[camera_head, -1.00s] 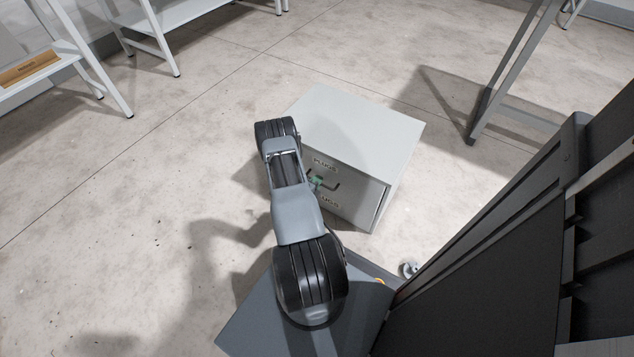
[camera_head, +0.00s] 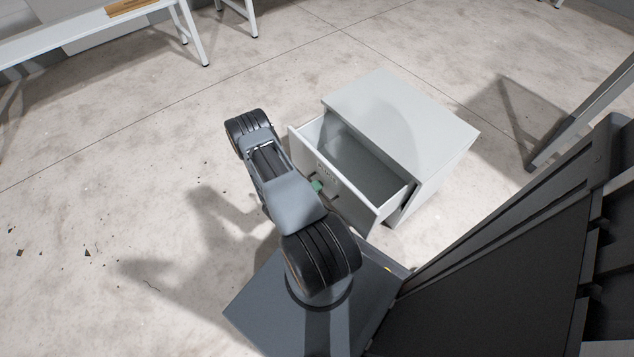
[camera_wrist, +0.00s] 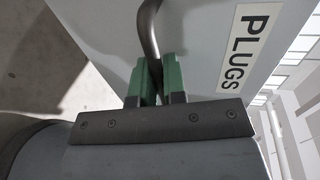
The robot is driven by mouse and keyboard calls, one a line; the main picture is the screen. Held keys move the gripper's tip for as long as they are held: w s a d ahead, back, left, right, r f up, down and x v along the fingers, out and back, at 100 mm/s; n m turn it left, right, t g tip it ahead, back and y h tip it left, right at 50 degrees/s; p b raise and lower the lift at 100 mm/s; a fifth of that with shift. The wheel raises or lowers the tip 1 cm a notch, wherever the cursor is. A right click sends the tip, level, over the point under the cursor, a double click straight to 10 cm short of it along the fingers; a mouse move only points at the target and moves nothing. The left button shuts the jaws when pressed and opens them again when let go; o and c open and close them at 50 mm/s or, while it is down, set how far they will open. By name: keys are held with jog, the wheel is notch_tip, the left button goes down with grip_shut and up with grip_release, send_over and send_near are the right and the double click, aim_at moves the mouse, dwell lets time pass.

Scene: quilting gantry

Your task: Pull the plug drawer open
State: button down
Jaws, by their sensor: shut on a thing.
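The plug drawer (camera_head: 368,163) stands well out of the light grey cabinet (camera_head: 408,112) in the head view. Its inside shows and looks empty. The wrist view shows its front panel with a label reading PLUGS (camera_wrist: 248,45). My gripper (camera_wrist: 155,82) has green fingers shut on the dark curved drawer handle (camera_wrist: 150,32). In the head view my gripper (camera_head: 318,186) shows only as a small green patch at the drawer front. My arm hides part of the drawer front, and the lower part of the cabinet front is hidden behind the open drawer.
A white table (camera_head: 100,35) stands at the back left with a brown labelled piece (camera_head: 130,6) on it. A grey metal leg (camera_head: 585,115) stands at the right. The concrete floor left of the cabinet is mostly clear.

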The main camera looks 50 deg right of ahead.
jog(key=shift+a, duration=0.15)
jog(key=c, duration=1.2)
grip_release()
jog(key=p+v, duration=0.3)
jog(key=v, duration=1)
jog(key=shift+w+a+r, duration=0.1)
jog(key=shift+a, duration=0.25)
